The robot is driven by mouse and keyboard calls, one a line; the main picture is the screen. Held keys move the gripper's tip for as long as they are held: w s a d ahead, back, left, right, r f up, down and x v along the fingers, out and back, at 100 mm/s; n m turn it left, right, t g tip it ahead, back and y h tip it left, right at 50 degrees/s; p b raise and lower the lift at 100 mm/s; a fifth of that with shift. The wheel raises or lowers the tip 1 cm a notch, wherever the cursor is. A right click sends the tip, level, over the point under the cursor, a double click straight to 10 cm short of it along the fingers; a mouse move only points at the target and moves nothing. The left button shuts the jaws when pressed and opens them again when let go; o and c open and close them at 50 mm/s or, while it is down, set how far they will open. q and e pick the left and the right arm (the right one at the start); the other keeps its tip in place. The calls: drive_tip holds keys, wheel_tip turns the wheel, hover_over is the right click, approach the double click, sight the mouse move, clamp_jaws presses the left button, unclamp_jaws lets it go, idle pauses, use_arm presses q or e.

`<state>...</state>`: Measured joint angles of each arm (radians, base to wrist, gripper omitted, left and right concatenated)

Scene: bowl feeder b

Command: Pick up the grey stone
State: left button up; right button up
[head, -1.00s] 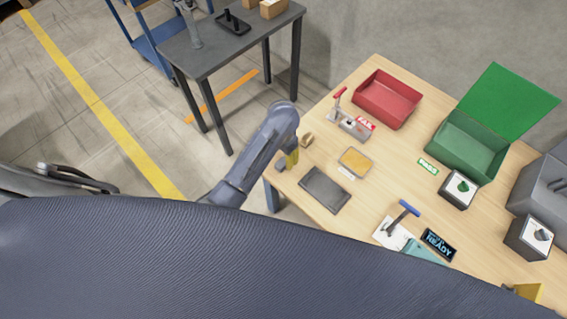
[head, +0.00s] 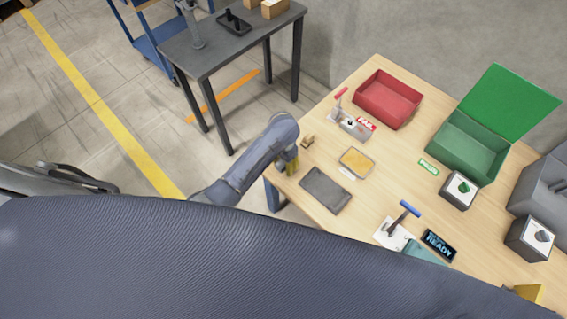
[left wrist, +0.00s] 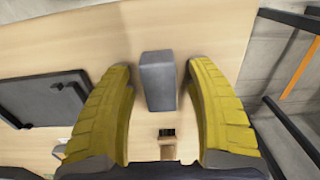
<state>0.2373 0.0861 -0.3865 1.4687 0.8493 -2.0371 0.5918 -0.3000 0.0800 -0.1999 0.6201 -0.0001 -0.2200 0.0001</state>
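The grey stone (left wrist: 158,80) shows in the left wrist view as a grey block on the wooden table, between my two yellow fingers. There is a gap between it and each finger as seen from the wrist. In the head view the stone is hidden behind my left arm and gripper. My left gripper (left wrist: 161,115) is open and points down at the stone. In the head view the left gripper (head: 292,165) is over the table's left edge. My right gripper is not in view.
A small wooden brush (left wrist: 167,142) lies close to the stone. A dark flat tray (head: 326,190) and a yellow-filled dish (head: 356,163) are nearby. A red bin (head: 388,98) and a green bin (head: 468,145) stand farther back. The table edge is close to the gripper.

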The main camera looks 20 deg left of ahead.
use_arm(q)
clamp_jaws()
drive_tip(key=shift+r, duration=0.1)
idle(0.3)
drive_tip(key=shift+r, duration=4.95)
